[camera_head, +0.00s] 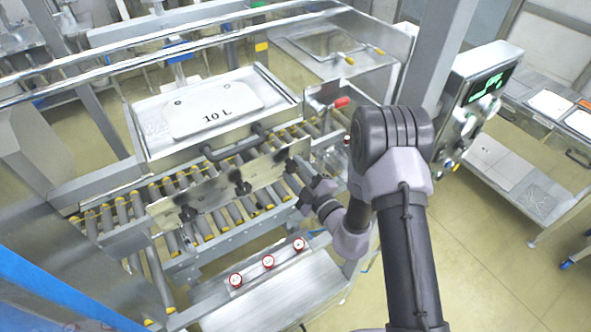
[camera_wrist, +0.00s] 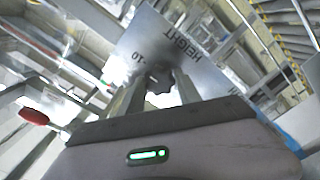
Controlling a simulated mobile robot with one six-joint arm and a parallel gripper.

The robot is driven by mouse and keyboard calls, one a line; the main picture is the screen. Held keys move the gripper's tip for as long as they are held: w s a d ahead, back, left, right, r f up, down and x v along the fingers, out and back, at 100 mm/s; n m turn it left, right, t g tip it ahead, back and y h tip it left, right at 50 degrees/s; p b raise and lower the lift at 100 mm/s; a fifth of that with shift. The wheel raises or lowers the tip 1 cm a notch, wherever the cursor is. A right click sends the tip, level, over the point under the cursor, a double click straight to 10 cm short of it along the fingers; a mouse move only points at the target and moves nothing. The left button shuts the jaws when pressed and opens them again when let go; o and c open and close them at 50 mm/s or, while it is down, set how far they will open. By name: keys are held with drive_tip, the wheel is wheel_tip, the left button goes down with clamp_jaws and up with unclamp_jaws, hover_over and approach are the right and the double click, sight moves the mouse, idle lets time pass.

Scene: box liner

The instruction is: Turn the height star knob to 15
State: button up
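A metal plate (camera_wrist: 168,45) marked HEIGHT, with a figure that looks like 10, fills the upper middle of the wrist view. The dark height star knob (camera_wrist: 160,80) sits on it, below the lettering. My gripper (camera_wrist: 156,90) is open, one finger on each side of the knob; I cannot tell whether the fingers touch it. In the head view, my gripper (camera_head: 306,192) is at the right end of a metal panel (camera_head: 225,187) that carries several dark knobs. The knob's present setting is not readable.
A red-handled lever (camera_head: 341,102) stands behind my gripper and shows at left in the wrist view (camera_wrist: 33,116). A roller conveyor (camera_head: 220,215) runs beneath the panel. A tray marked 10 L (camera_head: 215,108) lies behind it. Several red-and-white buttons (camera_head: 268,262) are in front.

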clamp_jaws()
drive_tip(key=shift+n, duration=0.3)
drive_tip(key=n, duration=0.3)
drive_tip(key=shift+f+n+b, duration=0.1)
drive_tip(key=shift+n+b, duration=0.2)
drive_tip(key=shift+b, duration=0.05)
drive_tip(key=n+b, duration=0.1)
drive_tip(key=n, duration=0.2)
drive_tip(key=shift+n, duration=0.3)
drive_tip(key=n+b, duration=0.1)
drive_tip(key=n, duration=0.3)
drive_tip(key=shift+f+n+b, duration=0.1)
drive_tip(key=shift+n+b, duration=0.2)
drive_tip(key=shift+b, duration=0.05)
drive_tip(key=n+b, duration=0.2)
drive_tip(key=n, duration=0.3)
drive_tip(key=shift+n, duration=0.4)
